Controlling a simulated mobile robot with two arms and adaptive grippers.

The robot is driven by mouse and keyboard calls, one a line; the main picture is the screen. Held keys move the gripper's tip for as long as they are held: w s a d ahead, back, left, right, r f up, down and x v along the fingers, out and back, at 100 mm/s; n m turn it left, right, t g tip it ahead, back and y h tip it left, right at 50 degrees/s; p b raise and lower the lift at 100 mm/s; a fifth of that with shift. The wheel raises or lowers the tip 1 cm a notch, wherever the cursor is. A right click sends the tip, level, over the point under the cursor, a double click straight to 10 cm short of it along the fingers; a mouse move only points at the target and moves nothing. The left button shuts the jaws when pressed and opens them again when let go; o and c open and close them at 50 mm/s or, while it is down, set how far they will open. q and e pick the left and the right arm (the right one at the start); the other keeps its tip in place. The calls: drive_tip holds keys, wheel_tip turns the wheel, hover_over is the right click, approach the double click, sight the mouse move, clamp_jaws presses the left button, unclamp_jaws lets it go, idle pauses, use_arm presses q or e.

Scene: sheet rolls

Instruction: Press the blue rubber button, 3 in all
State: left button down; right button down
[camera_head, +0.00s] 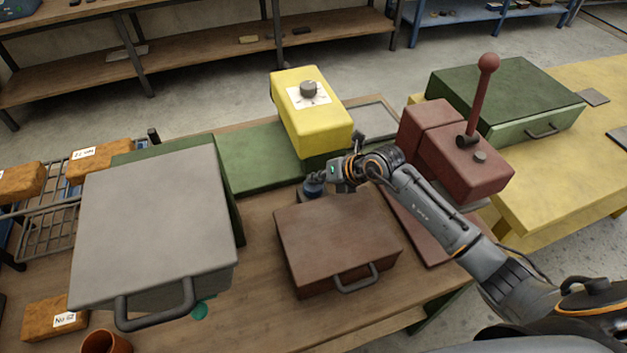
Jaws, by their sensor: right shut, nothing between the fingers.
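The blue rubber button (313,188) stands on the wooden workbench, behind the brown box and in front of the yellow box. My right arm reaches in from the lower right, and its right gripper (324,179) is right at the button. The gripper is shut and empty. Its fingertips are small here and overlap the button, so I cannot tell whether they touch it or how far it is pressed. My left gripper is not in view.
The yellow box with a dial (320,125) and the red lever machine (460,165) stand close by. A grey-lidded box (155,225) fills the left. Bare bench (250,270) shows between the two lidded boxes.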

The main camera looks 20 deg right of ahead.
sight(316, 185)
idle(0.3)
drive_tip(key=shift+r+p, duration=1.2)
drive_tip(key=shift+r, duration=0.1)
wheel_tip(316, 185, up, 5)
drive_tip(key=p, duration=0.4)
idle(1.4)
